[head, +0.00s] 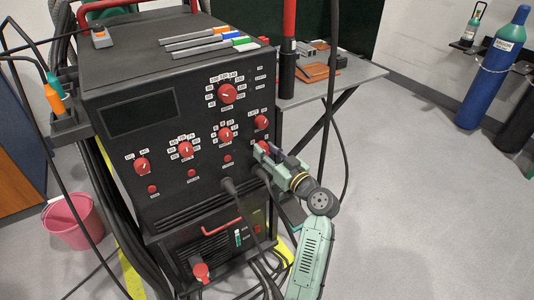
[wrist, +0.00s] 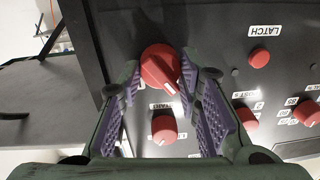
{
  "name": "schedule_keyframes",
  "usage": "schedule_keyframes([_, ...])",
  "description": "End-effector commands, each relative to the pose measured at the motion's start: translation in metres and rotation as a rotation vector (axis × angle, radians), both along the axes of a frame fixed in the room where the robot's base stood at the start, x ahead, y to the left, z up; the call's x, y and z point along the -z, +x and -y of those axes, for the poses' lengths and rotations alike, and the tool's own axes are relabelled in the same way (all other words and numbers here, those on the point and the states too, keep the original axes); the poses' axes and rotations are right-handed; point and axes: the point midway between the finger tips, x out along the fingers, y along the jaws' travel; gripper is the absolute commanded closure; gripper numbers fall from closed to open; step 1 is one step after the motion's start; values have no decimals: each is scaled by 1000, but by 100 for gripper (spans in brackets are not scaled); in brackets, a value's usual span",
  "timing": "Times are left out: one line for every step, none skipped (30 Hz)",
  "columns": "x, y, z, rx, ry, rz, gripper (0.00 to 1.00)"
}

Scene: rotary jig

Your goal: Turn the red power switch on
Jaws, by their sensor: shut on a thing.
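A large red rotary switch (wrist: 158,66) with a white pointer line sits on the black front panel, between my fingers in the wrist view. The pointer slants toward the lower right there. My gripper (wrist: 162,80) is shut on this switch, with a purple-padded finger on each side. In the head view my gripper (head: 270,153) reaches the right edge of the panel from the lower right, and the switch (head: 262,146) shows only partly behind the fingers. I cannot read a label that names it as power.
The black machine (head: 180,215) carries several other red knobs close by, including a smaller knob (wrist: 164,128) beside the gripped one. Dark cables (head: 230,188) plug in below. A grey table (head: 340,80) stands behind.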

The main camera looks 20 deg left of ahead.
Motion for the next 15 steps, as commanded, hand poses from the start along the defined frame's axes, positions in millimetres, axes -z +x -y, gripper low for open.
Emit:
schedule_keyframes([2, 0, 1, 1, 22, -29, 97])
schedule_keyframes([2, 0, 1, 1, 38, -49, 97])
schedule_keyframes([2, 0, 1, 0, 60, -77, 97])
schedule_keyframes([2, 0, 1, 1, 78, -99, 97])
schedule_keyframes([2, 1, 1, 1, 95, -123, 97])
schedule_keyframes([2, 1, 1, 1, 118, -153, 97])
schedule_keyframes([2, 1, 1, 0, 137, -176, 97])
schedule_keyframes([2, 1, 1, 1, 153, -198, 97])
schedule_keyframes([2, 1, 1, 1, 177, -229, 97])
schedule_keyframes([2, 1, 1, 1, 195, -251, 97])
schedule_keyframes([2, 1, 1, 1, 212, -274, 97])
schedule_keyframes([2, 1, 1, 0, 235, -304, 97])
schedule_keyframes([2, 1, 1, 0, 253, -326, 97])
schedule_keyframes([2, 1, 1, 1, 271, -349, 97])
schedule_keyframes([2, 1, 1, 1, 294, -379, 97])
